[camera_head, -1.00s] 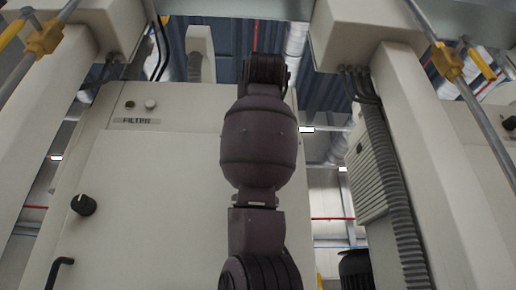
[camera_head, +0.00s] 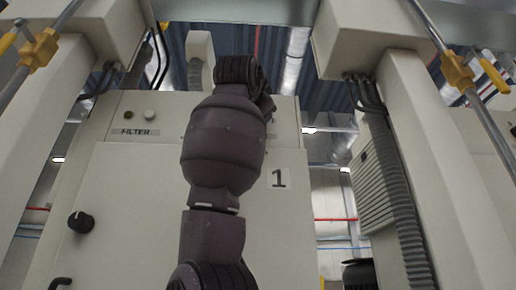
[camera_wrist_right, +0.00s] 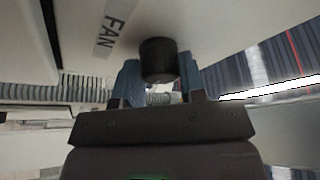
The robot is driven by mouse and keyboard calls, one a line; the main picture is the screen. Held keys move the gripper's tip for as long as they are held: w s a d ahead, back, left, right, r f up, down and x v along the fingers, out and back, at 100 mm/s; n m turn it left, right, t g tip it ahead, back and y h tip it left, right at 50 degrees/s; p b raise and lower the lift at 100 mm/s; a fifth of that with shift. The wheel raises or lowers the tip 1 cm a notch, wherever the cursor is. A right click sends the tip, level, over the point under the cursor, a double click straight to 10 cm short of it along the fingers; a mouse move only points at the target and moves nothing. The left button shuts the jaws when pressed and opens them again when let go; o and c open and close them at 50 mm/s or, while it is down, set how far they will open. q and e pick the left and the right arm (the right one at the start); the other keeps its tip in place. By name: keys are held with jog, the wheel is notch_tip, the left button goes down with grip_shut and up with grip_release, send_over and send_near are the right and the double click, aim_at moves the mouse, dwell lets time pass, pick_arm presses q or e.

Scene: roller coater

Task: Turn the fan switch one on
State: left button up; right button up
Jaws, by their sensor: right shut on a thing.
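The fan switch (camera_wrist_right: 158,58) is a round black knob on a pale panel in the right wrist view, beside a label reading FAN (camera_wrist_right: 115,32). My right gripper (camera_wrist_right: 158,78) has its two bluish fingers on either side of the knob and is shut on it. Which way the knob is turned cannot be told. In the head view my arm rises in front of the cabinet (camera_head: 130,200) and hides part of its upper panel; the gripper and the fan switch are not visible there. My left gripper is in neither view.
The cabinet front carries a FILTER label (camera_head: 134,131), a white button (camera_head: 150,115), another black knob (camera_head: 81,222) and a number 1 label (camera_head: 278,179). Metal rods with yellow clamps (camera_head: 456,68) cross the upper corners.

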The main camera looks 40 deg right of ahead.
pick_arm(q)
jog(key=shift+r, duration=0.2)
pick_arm(e)
jog(key=shift+m, duration=0.7)
jog(key=o, duration=0.9)
jog(key=shift+a, duration=0.1)
pick_arm(q)
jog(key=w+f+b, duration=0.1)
jog(key=b, duration=0.1)
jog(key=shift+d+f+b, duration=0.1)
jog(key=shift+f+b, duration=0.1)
jog(key=shift+b, duration=0.2)
pick_arm(e)
jog(key=v, duration=1)
jog(key=shift+s+a+r, duration=0.1)
jog(key=shift+s+a, duration=0.05)
jog(key=shift+a, duration=0.2)
